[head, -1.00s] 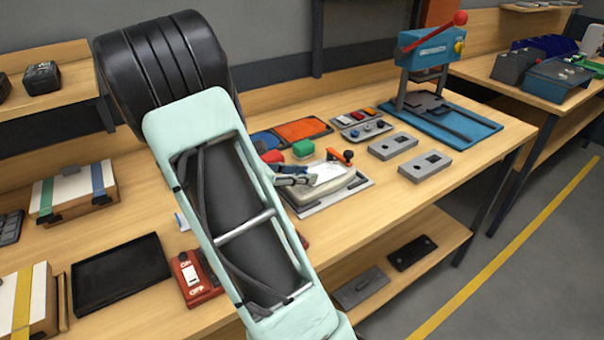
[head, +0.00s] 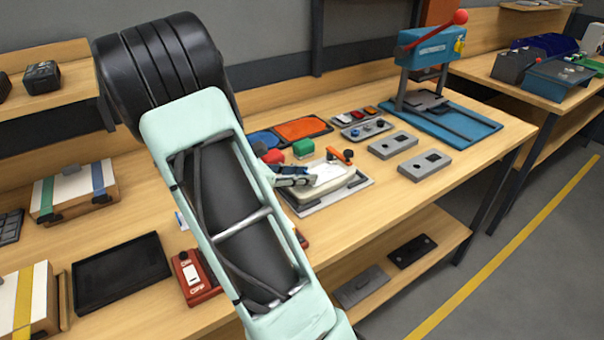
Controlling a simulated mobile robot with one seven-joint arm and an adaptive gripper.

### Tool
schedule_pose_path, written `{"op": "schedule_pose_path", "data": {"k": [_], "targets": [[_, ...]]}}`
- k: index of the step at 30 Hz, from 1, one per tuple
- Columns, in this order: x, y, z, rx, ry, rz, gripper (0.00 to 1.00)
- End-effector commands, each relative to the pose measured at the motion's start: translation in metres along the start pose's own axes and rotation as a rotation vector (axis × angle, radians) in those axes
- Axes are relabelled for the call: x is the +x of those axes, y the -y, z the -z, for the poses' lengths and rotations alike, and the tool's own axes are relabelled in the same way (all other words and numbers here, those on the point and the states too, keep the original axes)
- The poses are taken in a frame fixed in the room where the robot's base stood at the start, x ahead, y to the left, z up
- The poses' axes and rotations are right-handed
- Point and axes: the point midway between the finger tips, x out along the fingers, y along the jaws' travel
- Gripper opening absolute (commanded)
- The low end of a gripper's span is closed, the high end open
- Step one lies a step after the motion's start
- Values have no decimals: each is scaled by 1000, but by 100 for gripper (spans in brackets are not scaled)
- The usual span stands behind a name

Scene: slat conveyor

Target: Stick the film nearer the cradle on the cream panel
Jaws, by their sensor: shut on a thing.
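The cream panel (head: 310,192) lies flat in the grey cradle (head: 356,186) near the front edge of the bench. An orange clamp (head: 340,156) stands at the cradle's back side. My gripper (head: 308,179) is over the left part of the panel, shut on a thin whitish film (head: 328,173). The film reaches out to the right of the fingers, over the panel. I cannot tell whether it touches the panel. My arm hides the bench to the left of the gripper.
Two grey blocks (head: 393,145) (head: 425,166) with dark windows lie right of the cradle. A blue press (head: 430,50) stands farther back. A red switch box (head: 194,278) is at the front left.

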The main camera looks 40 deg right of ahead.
Motion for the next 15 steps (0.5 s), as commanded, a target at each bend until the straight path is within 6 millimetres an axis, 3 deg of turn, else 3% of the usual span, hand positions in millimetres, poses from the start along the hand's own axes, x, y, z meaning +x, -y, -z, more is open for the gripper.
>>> {"op": "schedule_pose_path", "data": {"k": [8, 9, 15], "targets": [[0, 0, 0, 1, 0, 0, 12], [0, 0, 0, 1, 0, 0, 27], [0, 0, 0, 1, 0, 0, 44]]}}
